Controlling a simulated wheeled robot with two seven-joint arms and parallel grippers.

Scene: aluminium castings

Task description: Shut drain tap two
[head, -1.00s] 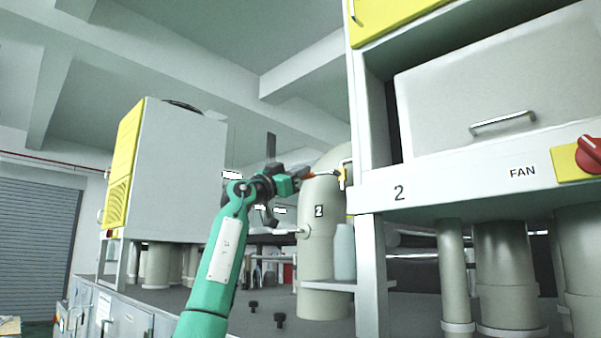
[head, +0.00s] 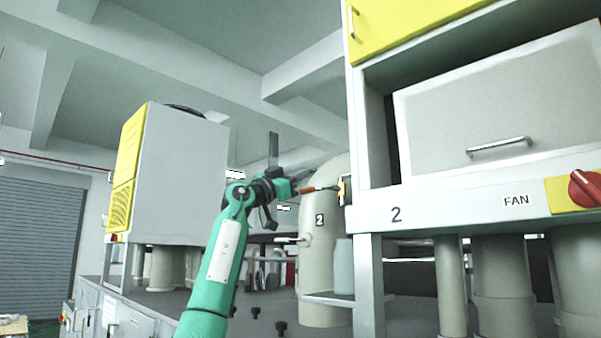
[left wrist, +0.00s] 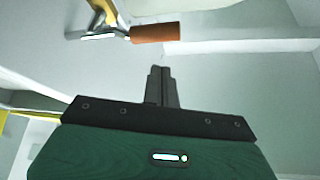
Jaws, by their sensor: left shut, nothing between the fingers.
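A lever with an orange grip (head: 320,189) sticks out to the left from a yellow-and-metal fitting (head: 342,188) by the cream vessel (head: 318,255) marked 2. The lever's orange grip (left wrist: 155,33) also shows at the top of the left wrist view, lying about level. I cannot read a tap label on it. My left gripper (head: 298,184) is just left of the grip's end in the head view. Its fingers (left wrist: 163,86) are shut and empty, apart from the grip in the left wrist view. My right gripper is out of view.
A pale spout (head: 290,240) juts from the vessel below my left gripper. A red FAN knob (head: 584,188) is at far right. A grey cabinet (head: 185,180) stands left.

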